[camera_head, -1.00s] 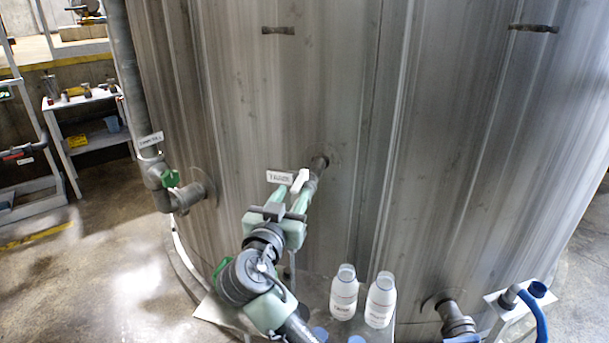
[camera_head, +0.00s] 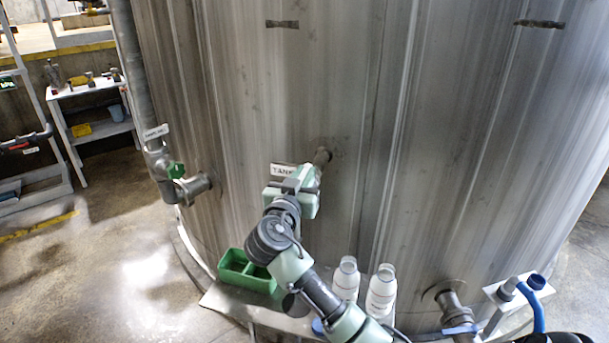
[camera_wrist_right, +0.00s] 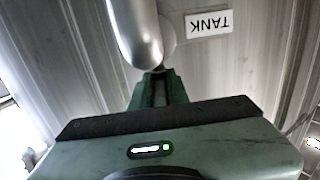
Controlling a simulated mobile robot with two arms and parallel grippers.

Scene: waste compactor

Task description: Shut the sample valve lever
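My right gripper (camera_head: 300,178) is at the short pipe stub (camera_head: 322,156) that sticks out of the tank wall, beside a white label reading TANK (camera_head: 281,169). The gripper hides most of the fitting there, and no lever shows clearly. In the right wrist view, my green fingers (camera_wrist_right: 160,88) point at a rounded silver metal part (camera_wrist_right: 138,32) that covers their tips, so their grip on it cannot be told. Another pipe on the left carries a green handle (camera_head: 176,170) and a label (camera_head: 155,132) too small to read. My left gripper is out of view.
The large metal tank (camera_head: 400,130) fills the middle. Below my arm, a shelf (camera_head: 222,300) holds a green divided tray (camera_head: 246,272) and two white bottles (camera_head: 381,291). A lower pipe (camera_head: 450,302) and a blue hose (camera_head: 541,318) are at right.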

